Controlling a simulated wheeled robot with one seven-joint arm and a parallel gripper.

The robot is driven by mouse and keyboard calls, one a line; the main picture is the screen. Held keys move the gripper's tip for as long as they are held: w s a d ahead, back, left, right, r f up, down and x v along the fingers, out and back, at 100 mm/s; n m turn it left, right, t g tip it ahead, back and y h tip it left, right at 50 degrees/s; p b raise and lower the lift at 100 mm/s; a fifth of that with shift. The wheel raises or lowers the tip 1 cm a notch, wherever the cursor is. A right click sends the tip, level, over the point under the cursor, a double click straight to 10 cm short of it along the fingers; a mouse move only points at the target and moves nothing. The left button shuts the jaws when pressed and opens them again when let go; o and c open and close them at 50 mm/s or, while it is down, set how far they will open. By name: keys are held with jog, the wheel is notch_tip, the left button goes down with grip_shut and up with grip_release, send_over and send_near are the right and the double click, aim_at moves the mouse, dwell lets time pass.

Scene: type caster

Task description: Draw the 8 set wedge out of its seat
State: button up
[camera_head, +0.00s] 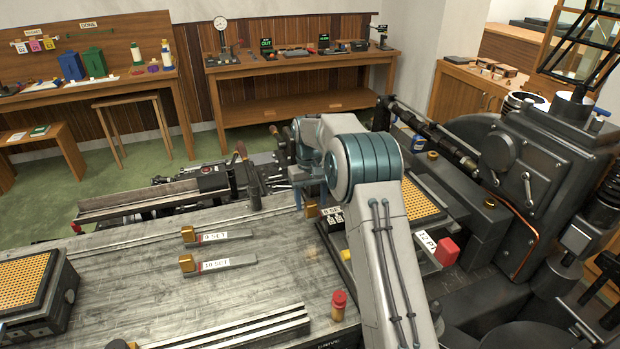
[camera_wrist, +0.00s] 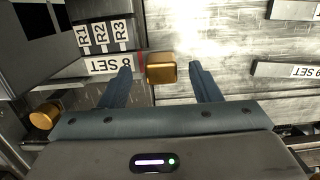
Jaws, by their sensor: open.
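The 8 set wedge shows in the wrist view as a flat grey bar with an "8 SET" label (camera_wrist: 112,64) and a brass head (camera_wrist: 161,72). Its far end runs left toward a dark block marked R1, R2, R3 (camera_wrist: 103,35); how deep it sits is hidden. My gripper (camera_wrist: 161,67) is open, one finger on each side of the brass head, with a gap on both sides. No contact shows. In the head view, the wedge's brass head (camera_head: 312,210) is beside my arm, which hides much of the seat.
The 9 set wedge (camera_head: 214,237) and 10 set wedge (camera_head: 222,264) lie on the metal bench top to the left. A red-capped cylinder (camera_head: 338,304) stands near the front.

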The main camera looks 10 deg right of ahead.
notch_tip(320, 180, up, 12)
jog(key=w, duration=0.2)
jog(key=s+d+r+t, duration=0.1)
jog(key=s+r, duration=0.6)
jog(key=s, duration=0.3)
jog(key=s+d+f+m+t, duration=0.1)
jog(key=s+f+t, duration=0.1)
jog(key=s, duration=1.3)
jog(key=s+d+f+m+t, duration=0.1)
jog(key=s+f, duration=0.3)
jog(key=s, duration=1.1)
jog(key=shift+s+d+f+t, duration=0.15)
jog(key=shift+d+f+t, duration=0.05)
jog(key=shift+d+t, duration=0.4)
